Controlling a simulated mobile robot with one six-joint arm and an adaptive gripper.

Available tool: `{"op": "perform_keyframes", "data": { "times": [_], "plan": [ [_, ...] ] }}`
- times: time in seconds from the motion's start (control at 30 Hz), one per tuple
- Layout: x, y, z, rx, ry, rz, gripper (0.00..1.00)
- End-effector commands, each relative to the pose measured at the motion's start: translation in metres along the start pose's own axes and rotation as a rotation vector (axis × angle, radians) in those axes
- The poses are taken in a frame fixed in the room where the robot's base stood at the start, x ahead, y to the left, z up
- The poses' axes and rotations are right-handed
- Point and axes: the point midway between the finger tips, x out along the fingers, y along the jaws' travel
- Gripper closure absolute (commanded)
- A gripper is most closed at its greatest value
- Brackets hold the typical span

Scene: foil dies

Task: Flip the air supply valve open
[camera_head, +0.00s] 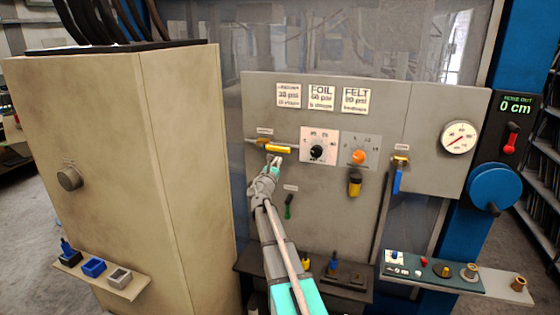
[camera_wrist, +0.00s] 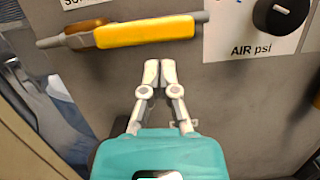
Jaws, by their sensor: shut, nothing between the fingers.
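A valve with a yellow lever (camera_head: 279,149) is on the upper left of the grey panel. In the wrist view the yellow lever (camera_wrist: 146,32) lies nearly level, along a grey pipe (camera_wrist: 52,42), with a brass-brown body at its left end. A label above it is cut off by the frame edge. My gripper (camera_head: 275,160) is shut and empty just below the lever. In the wrist view its fingertips (camera_wrist: 151,70) point up at the lever, with a gap of bare panel showing between.
Right of the lever are a black AIR psi knob (camera_head: 317,152) and an orange knob (camera_head: 358,157). A blue-handled valve (camera_head: 398,178), a gauge (camera_head: 458,137) and a blue handwheel (camera_head: 494,188) are farther right. A green lever (camera_head: 289,207) is below. A beige cabinet (camera_head: 190,150) stands at left.

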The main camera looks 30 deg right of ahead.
Motion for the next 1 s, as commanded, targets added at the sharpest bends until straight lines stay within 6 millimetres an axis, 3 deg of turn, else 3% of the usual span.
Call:
{"op": "perform_keyframes", "data": {
  "times": [0.4, 1.0],
  "plan": [
    [-0.052, 0.007, -0.004, 0.0, 0.0, 0.001, 1.0],
    [-0.059, 0.009, -0.003, -0.001, 0.0, -0.001, 1.0]
  ]
}}
